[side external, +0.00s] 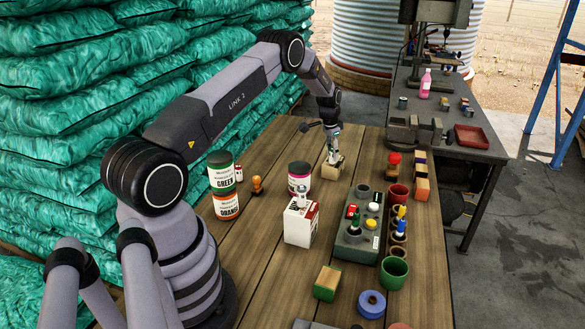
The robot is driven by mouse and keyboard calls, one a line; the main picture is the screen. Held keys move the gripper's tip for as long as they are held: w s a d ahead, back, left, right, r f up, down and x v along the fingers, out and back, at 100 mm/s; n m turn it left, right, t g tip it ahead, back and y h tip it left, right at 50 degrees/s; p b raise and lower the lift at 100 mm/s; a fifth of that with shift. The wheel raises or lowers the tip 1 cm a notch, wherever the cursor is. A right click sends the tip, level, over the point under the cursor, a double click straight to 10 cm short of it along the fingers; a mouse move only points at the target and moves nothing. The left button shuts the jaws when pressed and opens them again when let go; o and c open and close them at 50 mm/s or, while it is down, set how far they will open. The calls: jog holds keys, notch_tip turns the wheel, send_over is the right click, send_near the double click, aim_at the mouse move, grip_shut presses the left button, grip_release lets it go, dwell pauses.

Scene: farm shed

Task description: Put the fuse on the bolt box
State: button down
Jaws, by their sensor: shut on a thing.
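My gripper (332,154) is at the far middle of the wooden table, pointing down and shut on a small, pale thing. That thing, which I take for the fuse, is mostly hidden by the fingers. A small tan box (331,172) sits directly under the fingertips. Whether the held thing touches it is too small to tell. A white carton with red marks (298,226) stands nearer the camera, with a small pale item (299,192) at its top. No label shows clearly which one is the bolt box.
Green and orange tins (226,205) are stacked at the left beside a stamp (257,186). A grey tray (342,248) with small items, cups (394,272) and blocks fill the right side. Bare planks lie at front left.

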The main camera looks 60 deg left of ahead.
jog(key=c, duration=0.9)
grip_release()
jog(key=shift+f, duration=0.1)
jog(key=shift+c, duration=0.2)
notch_tip(320, 180, up, 12)
jog(key=s, duration=0.2)
jog(key=s+d+r+t, duration=0.1)
jog(key=s+d+r, duration=0.4)
jog(key=d+r, duration=0.4)
jog(key=s+d+r+t, duration=0.1)
jog(key=s+d+r, duration=0.3)
jog(key=d+r, duration=0.5)
jog(key=s+d+r, duration=0.3)
jog(key=s+r, duration=0.1)
jog(key=s, duration=0.3)
jog(key=s+d+r, duration=0.3)
jog(key=s, duration=0.4)
jog(key=s+d+f+t, duration=0.1)
jog(key=s, duration=0.5)
jog(key=s+d+f, duration=0.2)
jog(key=s, duration=0.4)
jog(key=shift+s+d+t, duration=0.3)
jog(key=shift+s+t, duration=0.1)
